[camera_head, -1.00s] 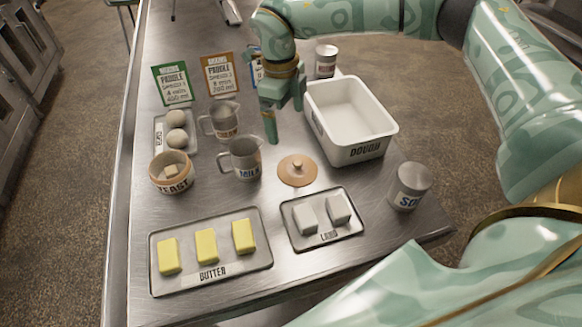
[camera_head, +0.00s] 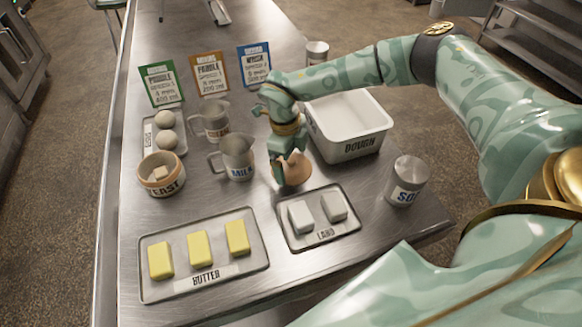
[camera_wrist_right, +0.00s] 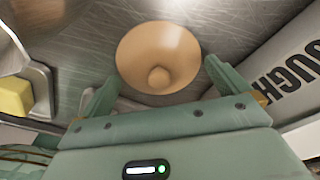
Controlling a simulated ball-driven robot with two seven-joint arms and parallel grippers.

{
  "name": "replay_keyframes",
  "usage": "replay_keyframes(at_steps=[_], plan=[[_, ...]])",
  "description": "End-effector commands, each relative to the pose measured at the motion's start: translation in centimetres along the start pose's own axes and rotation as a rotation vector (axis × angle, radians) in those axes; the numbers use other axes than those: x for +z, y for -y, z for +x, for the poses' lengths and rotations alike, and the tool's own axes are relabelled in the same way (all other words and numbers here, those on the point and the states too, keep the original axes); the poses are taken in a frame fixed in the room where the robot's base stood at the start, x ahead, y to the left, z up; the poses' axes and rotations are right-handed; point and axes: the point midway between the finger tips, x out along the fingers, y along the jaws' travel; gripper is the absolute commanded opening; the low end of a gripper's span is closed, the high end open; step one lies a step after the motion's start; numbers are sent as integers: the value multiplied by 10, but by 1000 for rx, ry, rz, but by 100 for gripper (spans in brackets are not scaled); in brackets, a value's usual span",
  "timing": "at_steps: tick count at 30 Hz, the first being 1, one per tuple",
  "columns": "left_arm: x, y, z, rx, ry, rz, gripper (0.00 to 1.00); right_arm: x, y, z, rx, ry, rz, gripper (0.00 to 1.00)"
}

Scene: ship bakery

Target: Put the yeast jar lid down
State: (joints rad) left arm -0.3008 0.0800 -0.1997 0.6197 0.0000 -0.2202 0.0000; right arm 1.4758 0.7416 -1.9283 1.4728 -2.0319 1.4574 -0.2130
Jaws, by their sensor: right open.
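The yeast jar lid (camera_head: 298,165), a tan disc with a knob, is on the steel table between the milk jug and the dough tub, partly hidden by my right gripper. In the right wrist view the lid (camera_wrist_right: 150,50) shows its knob towards the camera. My right gripper (camera_head: 288,178) is open and right at the lid. In the wrist view its fingers (camera_wrist_right: 160,75) stand apart on either side of the lid's near part; I cannot tell whether they touch it. The yeast jar (camera_head: 161,180) stands uncovered at the left with pale blocks inside. My left gripper is not in view.
The milk jug (camera_head: 239,160) stands close left of my gripper, the dough tub (camera_head: 350,148) behind right. The lard tray (camera_head: 345,233) lies just in front, with the butter tray (camera_head: 250,268) front left. A metal can (camera_head: 407,182) stands right.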

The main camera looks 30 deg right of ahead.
Motion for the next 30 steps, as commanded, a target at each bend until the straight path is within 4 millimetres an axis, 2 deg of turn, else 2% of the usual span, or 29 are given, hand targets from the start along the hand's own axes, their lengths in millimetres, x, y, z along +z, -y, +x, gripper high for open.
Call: replay_keyframes(at_steps=[2, 8, 13, 15, 22, 23, 29, 30], plan=[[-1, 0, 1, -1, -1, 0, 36, 0, 0, 6, 0, 0, -1, 100], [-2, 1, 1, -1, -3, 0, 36, 0, 0, 6, 0, 1, -1, 100], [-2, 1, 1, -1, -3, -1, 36, 0, 0, 6, 0, 0, -1, 56], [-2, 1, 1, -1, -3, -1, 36, 0, 0, 6, 0, 0, -1, 46], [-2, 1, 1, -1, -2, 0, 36, -2, -1, 8, 2, -6, -2, 43], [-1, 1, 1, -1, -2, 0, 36, -2, -1, 9, 2, -6, -2, 40], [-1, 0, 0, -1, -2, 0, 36, -3, -2, 6, 3, -10, -2, 39], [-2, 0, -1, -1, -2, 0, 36, -4, -1, 2, 3, -10, -1, 33]])
